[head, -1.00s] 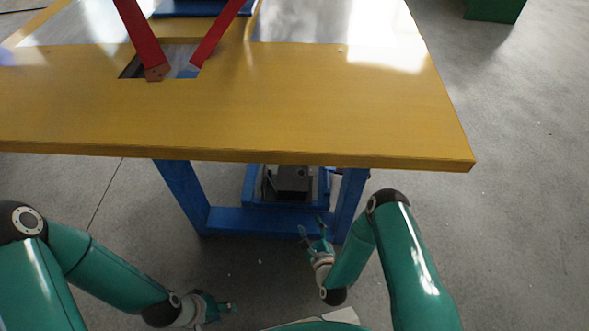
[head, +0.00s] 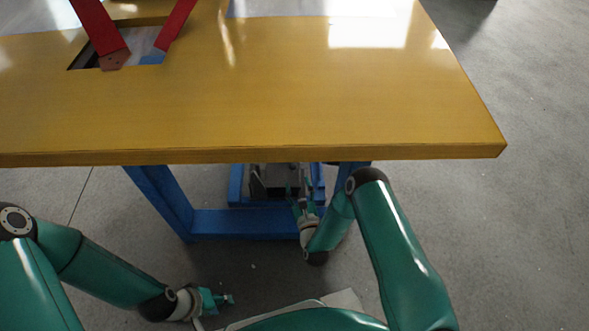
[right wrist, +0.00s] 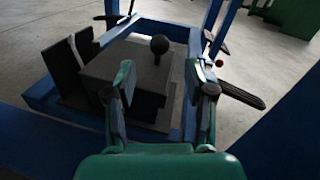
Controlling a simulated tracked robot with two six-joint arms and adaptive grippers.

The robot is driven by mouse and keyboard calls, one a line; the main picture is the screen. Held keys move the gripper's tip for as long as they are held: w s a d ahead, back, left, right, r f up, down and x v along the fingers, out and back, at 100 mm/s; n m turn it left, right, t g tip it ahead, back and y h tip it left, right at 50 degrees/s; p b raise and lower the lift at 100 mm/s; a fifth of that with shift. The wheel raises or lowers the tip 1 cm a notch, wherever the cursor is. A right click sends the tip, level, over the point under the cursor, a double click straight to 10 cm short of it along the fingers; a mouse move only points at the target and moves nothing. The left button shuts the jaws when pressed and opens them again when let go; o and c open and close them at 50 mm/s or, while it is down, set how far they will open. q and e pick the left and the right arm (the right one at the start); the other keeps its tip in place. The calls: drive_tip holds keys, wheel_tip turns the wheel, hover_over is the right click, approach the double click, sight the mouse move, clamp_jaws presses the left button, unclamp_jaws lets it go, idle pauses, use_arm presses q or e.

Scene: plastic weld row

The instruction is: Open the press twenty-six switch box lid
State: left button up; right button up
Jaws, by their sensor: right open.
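A dark grey box (right wrist: 127,75), which I take to be the switch box, sits low under the yellow table inside a blue frame. Its top looks flat, and a black ball knob (right wrist: 160,45) stands at its far right in the right wrist view. The box (head: 278,178) is partly hidden by the table edge in the head view. My right gripper (head: 301,187) is open in front of the box, its fingers apart and empty; in the right wrist view the fingertips (right wrist: 158,82) overlap the box's near part. My left gripper (head: 224,299) is low at the left, away from the box.
Blue legs and a crossbar (head: 245,224) surround the space below. Black pedal-like parts (right wrist: 240,94) stick out beside the box. Two red bars (head: 97,25) rise from an opening in the tabletop. Grey floor is clear at right.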

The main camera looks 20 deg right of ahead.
sight(294, 169)
drive_tip(key=w, duration=0.2)
drive_tip(key=w+b, duration=0.1)
drive_tip(key=w, duration=0.2)
drive_tip(key=w+b, duration=0.1)
drive_tip(key=w, duration=0.2)
drive_tip(key=shift+w+d, duration=0.1)
drive_tip(key=shift+d, duration=0.25)
clamp_jaws()
drive_tip(key=shift+d+f, duration=0.1)
drive_tip(key=shift+d, duration=0.45)
drive_tip(key=shift+a, duration=0.45)
